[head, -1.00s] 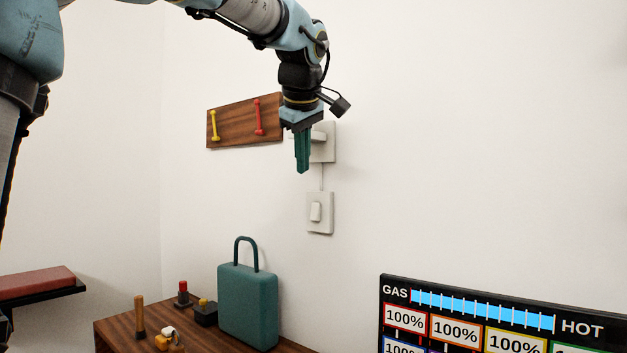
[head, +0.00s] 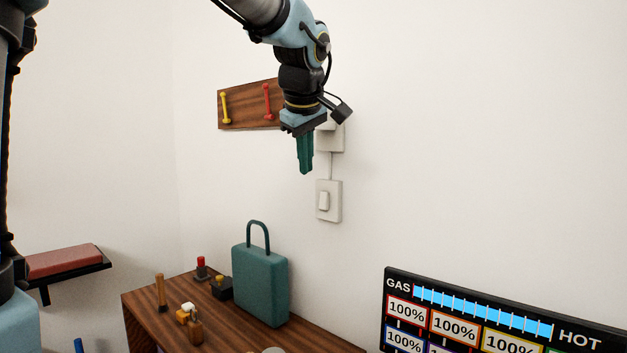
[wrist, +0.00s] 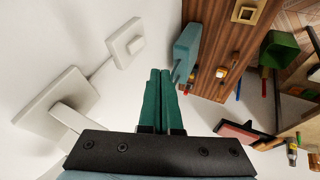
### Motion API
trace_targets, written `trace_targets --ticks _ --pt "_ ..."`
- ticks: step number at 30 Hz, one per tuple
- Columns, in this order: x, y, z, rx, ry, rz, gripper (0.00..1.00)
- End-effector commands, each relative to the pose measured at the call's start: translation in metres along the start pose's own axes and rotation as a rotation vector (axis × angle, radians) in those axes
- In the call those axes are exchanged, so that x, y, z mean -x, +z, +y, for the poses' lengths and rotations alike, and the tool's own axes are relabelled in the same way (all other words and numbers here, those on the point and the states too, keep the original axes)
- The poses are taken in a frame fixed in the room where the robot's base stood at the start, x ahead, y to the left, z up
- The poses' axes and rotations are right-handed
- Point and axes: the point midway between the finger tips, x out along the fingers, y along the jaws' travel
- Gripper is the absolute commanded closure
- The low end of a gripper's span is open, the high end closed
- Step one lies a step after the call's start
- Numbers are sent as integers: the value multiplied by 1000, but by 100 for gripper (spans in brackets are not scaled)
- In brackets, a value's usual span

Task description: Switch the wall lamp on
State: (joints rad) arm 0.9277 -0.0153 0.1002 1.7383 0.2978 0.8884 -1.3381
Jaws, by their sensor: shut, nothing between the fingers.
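The wall switch (head: 327,201) is a white plate with a light rocker on the wall, right of and below my gripper in the head view. It also shows in the wrist view (wrist: 126,43), left of and beyond the fingertips. The wall lamp (head: 331,137) is a pale fitting above the switch, joined to it by a thin cable and partly hidden by my gripper. In the wrist view the lamp (wrist: 60,105) is at the left. My gripper (head: 306,170) points down with its green fingers shut and empty, apart from the switch. Its fingers show centrally in the wrist view (wrist: 160,75).
A teal case with a handle (head: 260,285) stands on a wooden cabinet (head: 325,338) below, beside several small tools. A wooden board (head: 245,108) with yellow and red pegs hangs left of the lamp. A black gas display (head: 470,315) is at lower right. Wall around the switch is clear.

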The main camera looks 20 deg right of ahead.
Motion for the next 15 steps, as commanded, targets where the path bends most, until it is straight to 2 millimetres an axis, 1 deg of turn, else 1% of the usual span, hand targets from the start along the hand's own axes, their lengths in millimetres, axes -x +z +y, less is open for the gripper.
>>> trace_targets --ticks 5,15 --pt "-27 -1 0 -1 -6 -1 100" --pt "-96 -1 0 0 -5 -1 100"
